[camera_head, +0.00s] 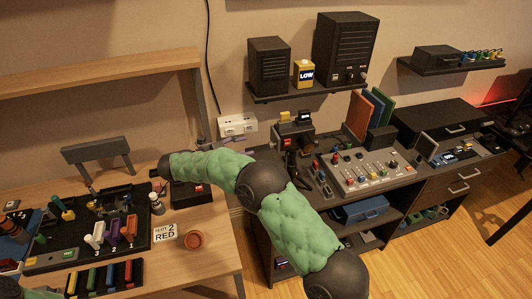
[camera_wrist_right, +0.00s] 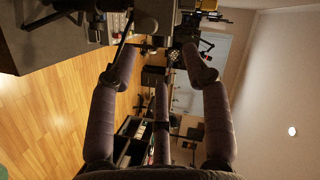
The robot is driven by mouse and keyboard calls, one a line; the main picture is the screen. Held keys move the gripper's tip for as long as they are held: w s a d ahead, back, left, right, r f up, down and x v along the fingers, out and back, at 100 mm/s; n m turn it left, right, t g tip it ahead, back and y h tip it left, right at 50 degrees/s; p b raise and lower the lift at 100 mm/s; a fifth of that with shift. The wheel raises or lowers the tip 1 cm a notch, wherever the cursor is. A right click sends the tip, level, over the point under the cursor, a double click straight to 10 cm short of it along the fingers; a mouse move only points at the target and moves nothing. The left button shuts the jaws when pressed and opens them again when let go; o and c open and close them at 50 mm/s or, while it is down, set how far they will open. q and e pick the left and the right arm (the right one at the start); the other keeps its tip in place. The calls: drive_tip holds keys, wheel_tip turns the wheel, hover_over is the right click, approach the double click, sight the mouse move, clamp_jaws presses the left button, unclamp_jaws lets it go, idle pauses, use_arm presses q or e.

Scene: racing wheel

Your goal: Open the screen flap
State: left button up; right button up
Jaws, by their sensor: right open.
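A small device with a lit blue display (camera_head: 449,156) stands on the right cabinet, with a tilted grey panel (camera_head: 428,146) at its left side. This panel may be the screen flap; I cannot tell surely, nor how far it is open. My right gripper (camera_head: 157,173) is at the end of the green arm, over the left desk, far left of that device. Its fingers are small and hard to make out there. In the right wrist view the gripper (camera_wrist_right: 160,55) has its fingers spread with nothing held between them. My left gripper is not in view.
A grey control panel with knobs (camera_head: 365,170) stands on the cabinet left of the display device. Wooden floor (camera_head: 440,250) is clear at lower right.

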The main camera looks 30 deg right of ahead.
sight(269, 146)
drive_tip(key=b+x, duration=0.1)
drive_tip(key=x, duration=0.2)
drive_tip(key=f+b+x, duration=0.1)
drive_tip(key=x, duration=0.3)
drive_tip(key=f+b+x, duration=0.1)
drive_tip(key=x, duration=0.3)
drive_tip(key=shift+a, duration=0.1)
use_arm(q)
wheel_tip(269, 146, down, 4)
use_arm(e)
drive_tip(key=shift+r, duration=0.1)
clamp_jaws()
